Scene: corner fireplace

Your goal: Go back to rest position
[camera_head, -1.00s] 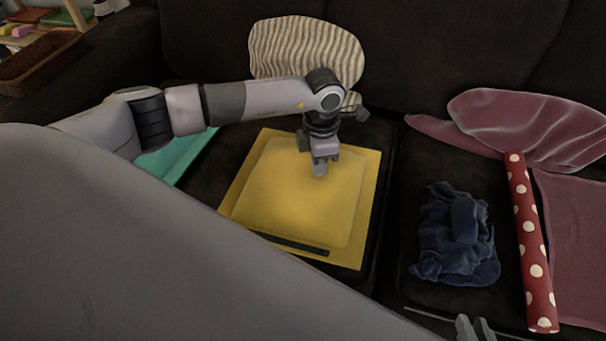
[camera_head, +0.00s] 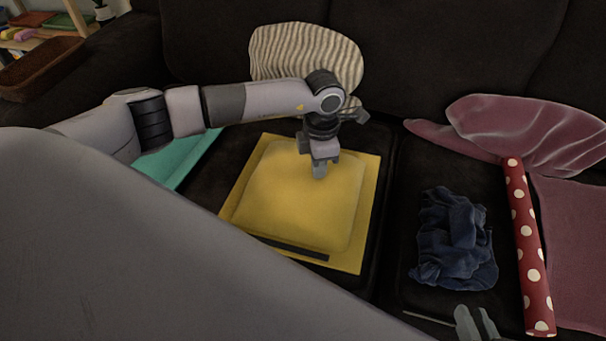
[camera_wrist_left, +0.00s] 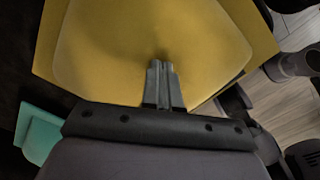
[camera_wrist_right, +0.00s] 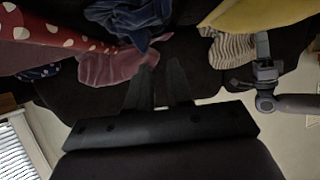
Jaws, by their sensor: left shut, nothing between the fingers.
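My left gripper (camera_head: 319,171) points down over a yellow cushion (camera_head: 285,205) on the sofa, its fingers shut and empty. Its fingertips are at or just above the cushion's surface; I cannot tell whether they touch. The left wrist view shows the shut fingers (camera_wrist_left: 162,80) in front of the same cushion (camera_wrist_left: 105,50). My right gripper (camera_head: 476,322) shows only partly at the bottom edge of the head view, below a crumpled dark blue cloth (camera_head: 453,245). In the right wrist view its fingers (camera_wrist_right: 160,82) stand apart with nothing between them.
A red polka-dot roll (camera_head: 530,250) lies to the right, beside a mauve cloth (camera_head: 575,235). A striped cushion (camera_head: 305,50) leans on the backrest behind my left wrist. A teal item (camera_head: 180,155) lies left of the yellow cushion. A brown basket (camera_head: 40,65) is at far left.

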